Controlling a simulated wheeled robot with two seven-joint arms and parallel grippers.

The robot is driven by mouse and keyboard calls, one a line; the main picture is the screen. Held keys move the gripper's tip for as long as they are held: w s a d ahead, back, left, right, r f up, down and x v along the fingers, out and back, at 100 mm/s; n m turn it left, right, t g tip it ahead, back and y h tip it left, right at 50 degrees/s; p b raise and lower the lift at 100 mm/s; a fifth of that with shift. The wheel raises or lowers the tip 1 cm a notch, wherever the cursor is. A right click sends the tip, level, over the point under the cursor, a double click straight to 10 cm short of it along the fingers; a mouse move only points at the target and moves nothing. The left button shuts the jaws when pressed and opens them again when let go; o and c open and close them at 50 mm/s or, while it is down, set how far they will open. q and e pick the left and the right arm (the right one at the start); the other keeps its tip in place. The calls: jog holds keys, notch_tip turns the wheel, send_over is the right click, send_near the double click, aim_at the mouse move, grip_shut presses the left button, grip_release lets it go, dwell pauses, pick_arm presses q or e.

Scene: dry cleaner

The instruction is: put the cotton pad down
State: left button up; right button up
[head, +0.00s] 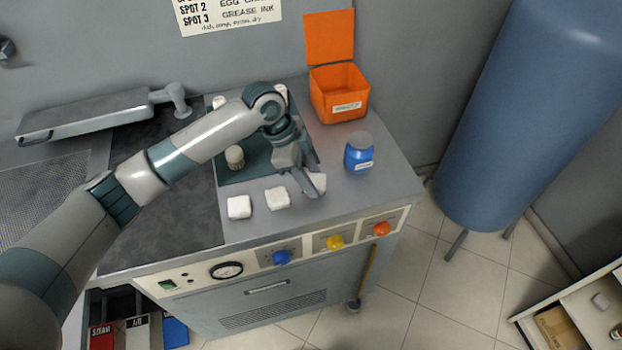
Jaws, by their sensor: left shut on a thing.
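My left gripper (308,186) is shut on a white cotton pad (319,182), which its fingers partly hide. The pad is at or just above the grey counter top; I cannot tell whether it touches. Two more white cotton pads lie to its left on the counter, one near (277,197) and one further left (239,207). They stand apart from each other in a row along the front. My right gripper is not in view.
A small brush-like item (235,157) is on the dark green mat (257,162). Counter right of the jar is clear.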

pick_arm(q)
jog(key=shift+f+p, duration=0.3)
jog(key=shift+f, duration=0.75)
jog(key=shift+f, duration=0.1)
jog(key=o, duration=1)
jog(key=b+v, duration=0.3)
jog(key=v, duration=0.9)
jog(key=shift+s, duration=0.1)
